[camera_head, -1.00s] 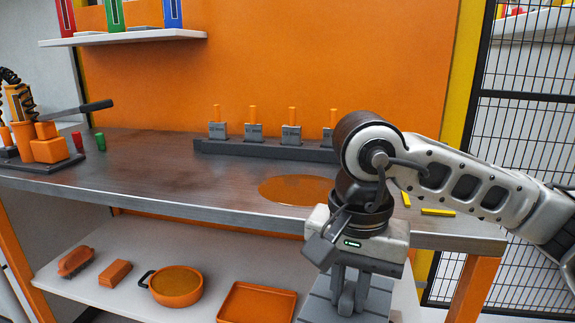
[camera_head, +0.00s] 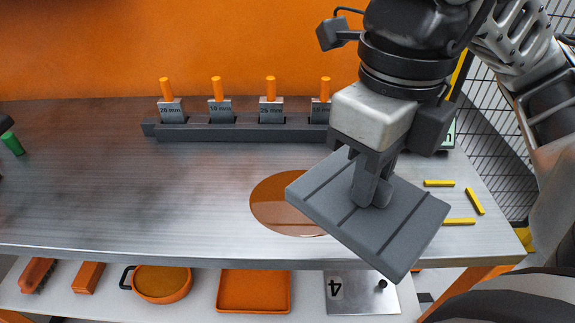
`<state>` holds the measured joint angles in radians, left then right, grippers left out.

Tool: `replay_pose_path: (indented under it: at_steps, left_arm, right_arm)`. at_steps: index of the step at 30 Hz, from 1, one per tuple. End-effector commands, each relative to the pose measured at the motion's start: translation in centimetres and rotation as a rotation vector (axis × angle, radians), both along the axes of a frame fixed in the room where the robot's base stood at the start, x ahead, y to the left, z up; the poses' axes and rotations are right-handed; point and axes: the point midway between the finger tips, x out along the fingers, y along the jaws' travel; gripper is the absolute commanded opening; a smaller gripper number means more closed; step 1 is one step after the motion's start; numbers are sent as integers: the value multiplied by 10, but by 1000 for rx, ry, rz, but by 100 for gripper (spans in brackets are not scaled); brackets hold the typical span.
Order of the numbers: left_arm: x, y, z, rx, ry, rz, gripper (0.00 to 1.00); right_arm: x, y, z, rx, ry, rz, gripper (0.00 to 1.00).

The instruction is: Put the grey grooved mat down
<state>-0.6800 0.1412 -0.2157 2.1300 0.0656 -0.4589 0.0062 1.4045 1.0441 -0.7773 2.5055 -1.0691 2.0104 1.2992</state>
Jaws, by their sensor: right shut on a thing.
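The grey grooved mat (camera_head: 405,232) is a flat dark-grey slab with straight grooves. My right gripper (camera_head: 372,195) is shut on it near its middle. The mat is tilted in the picture and appears held above the front right part of the metal workbench (camera_head: 130,200). It covers part of a round brown patch (camera_head: 275,205) on the benchtop. Whether the mat touches the bench is hard to tell. My left gripper is not in view.
A dark rack (camera_head: 240,131) with several orange-handled gauge blocks stands at the back. Yellow sticks (camera_head: 439,183) lie to the right. A green peg (camera_head: 12,143) is at far left. The bench's left middle is clear. The shelf below holds an orange pot (camera_head: 163,284) and tray (camera_head: 253,292).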

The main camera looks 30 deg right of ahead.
Motion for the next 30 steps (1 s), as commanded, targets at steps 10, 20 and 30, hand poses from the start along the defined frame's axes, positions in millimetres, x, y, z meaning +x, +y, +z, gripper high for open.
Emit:
replay_pose_path:
  at_steps: [10,20,30]
  left_arm:
    - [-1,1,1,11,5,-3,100]
    - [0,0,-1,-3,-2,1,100]
    - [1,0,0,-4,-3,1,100]
  right_arm:
    - [49,-5,-24,1,8,-14,0]
    - [115,-11,-74,1,7,-8,0]
    - [139,-14,-101,0,2,-8,0]
